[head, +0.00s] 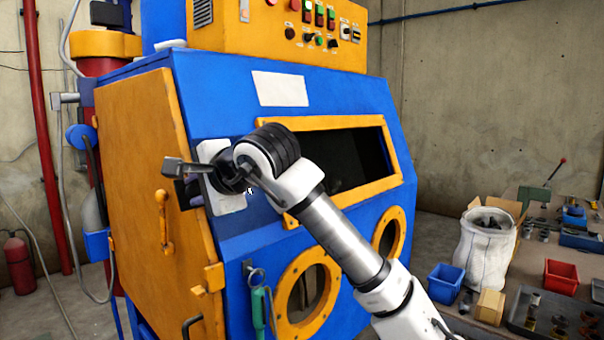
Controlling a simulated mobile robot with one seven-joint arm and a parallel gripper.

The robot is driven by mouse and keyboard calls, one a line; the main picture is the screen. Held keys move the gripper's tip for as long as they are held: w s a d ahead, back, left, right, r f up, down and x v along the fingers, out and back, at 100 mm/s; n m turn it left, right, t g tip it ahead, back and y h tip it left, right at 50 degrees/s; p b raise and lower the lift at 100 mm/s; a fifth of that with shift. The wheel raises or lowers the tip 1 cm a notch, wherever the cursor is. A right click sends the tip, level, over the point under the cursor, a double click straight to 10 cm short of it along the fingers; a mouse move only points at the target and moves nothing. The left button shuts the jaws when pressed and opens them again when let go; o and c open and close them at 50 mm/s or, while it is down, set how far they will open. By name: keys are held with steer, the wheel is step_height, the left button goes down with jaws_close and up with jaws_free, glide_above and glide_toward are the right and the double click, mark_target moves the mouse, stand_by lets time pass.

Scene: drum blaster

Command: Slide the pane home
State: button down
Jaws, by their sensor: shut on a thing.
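The blue cabinet (225,100) has an orange-framed window (330,122) in its sloping front. A dark grey, glassy area, seemingly the pane (333,160), fills the left and middle of the opening; a blacker area lies to its right. My gripper (184,169) is at the left of the window, by the cabinet's front left corner. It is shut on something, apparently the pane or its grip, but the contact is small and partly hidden. My wrist and forearm cover the window's lower left part, so the pane's left edge cannot be made out.
An orange side door (150,220) with a handle stands left of my gripper. Two round orange-rimmed ports (308,262) lie below the window. At right a workbench holds a white sack (485,250), a blue bin (445,282) and a red bin (561,277).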

steer(key=shift+r, duration=0.1)
steer(key=w+d+p, duration=0.1)
steer(key=w+d, duration=0.3)
steer(key=shift+w+p, duration=0.35)
stand_by(0.6)
steer(key=shift+r, duration=0.15)
steer(key=shift+w+d+p, duration=0.6)
steer(key=shift+w+d, duration=0.35)
steer(key=shift+w, duration=0.25)
steer(key=shift+w+d+p, duration=0.55)
steer(key=shift+w+d, duration=0.35)
steer(key=shift+w, duration=0.25)
